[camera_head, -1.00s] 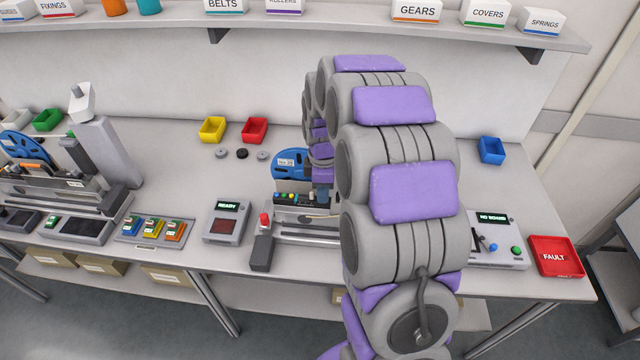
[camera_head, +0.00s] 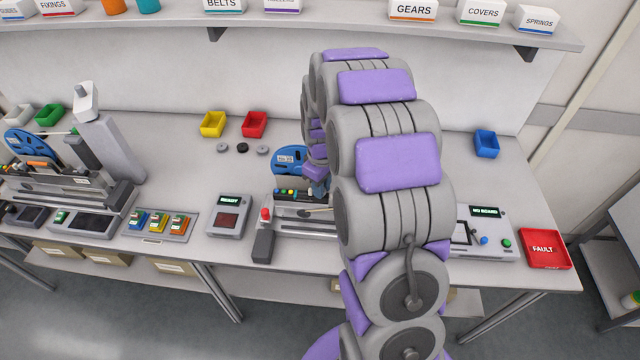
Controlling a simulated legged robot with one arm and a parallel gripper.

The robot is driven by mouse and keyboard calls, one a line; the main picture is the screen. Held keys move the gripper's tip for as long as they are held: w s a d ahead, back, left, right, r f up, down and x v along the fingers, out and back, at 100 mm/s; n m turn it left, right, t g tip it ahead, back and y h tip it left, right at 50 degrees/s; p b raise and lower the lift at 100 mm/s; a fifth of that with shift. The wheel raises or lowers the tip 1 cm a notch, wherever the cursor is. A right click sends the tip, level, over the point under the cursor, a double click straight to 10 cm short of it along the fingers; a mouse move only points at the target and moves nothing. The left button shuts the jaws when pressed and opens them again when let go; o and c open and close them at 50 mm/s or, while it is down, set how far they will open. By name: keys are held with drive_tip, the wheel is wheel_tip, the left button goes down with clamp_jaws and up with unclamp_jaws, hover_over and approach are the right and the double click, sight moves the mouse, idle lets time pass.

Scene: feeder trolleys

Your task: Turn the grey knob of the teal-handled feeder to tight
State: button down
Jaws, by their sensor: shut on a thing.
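The machine in the middle of the bench carries a blue reel (camera_head: 290,160) and a short row of feeders with small coloured handles (camera_head: 287,192). The handles are too small to tell the teal one for sure. My gripper (camera_head: 317,187) is at the right end of this row, pointing down, mostly hidden behind my own arm. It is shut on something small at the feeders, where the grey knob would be. The knob itself and its marking are hidden, so its angle cannot be read.
A red-topped post (camera_head: 265,215) stands just left of the machine's front. A READY panel (camera_head: 229,215) lies further left, a NO BOARD panel (camera_head: 485,232) and red FAULT tray (camera_head: 545,249) to the right. Yellow (camera_head: 213,124) and red bins (camera_head: 254,124) stand behind.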

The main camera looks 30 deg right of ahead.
idle(0.4)
drive_tip(key=c, duration=1)
unclamp_jaws()
drive_tip(key=shift+d, duration=0.15)
wheel_tip(320, 180, up, 17)
drive_tip(key=p, duration=0.2)
drive_tip(key=shift+r, duration=0.15)
drive_tip(key=s+a+r+m, duration=0.2)
drive_tip(key=s+a, duration=0.8)
drive_tip(key=s, duration=0.5)
drive_tip(key=s+a+f+m+g, duration=0.1)
drive_tip(key=s+a+f, duration=0.1)
drive_tip(key=s, duration=0.6)
drive_tip(key=s+a+f+m, duration=0.2)
drive_tip(key=s, duration=0.7)
drive_tip(key=shift+a+g+b, duration=0.2)
drive_tip(key=shift+g+b, duration=0.2)
drive_tip(key=shift+b, duration=0.05)
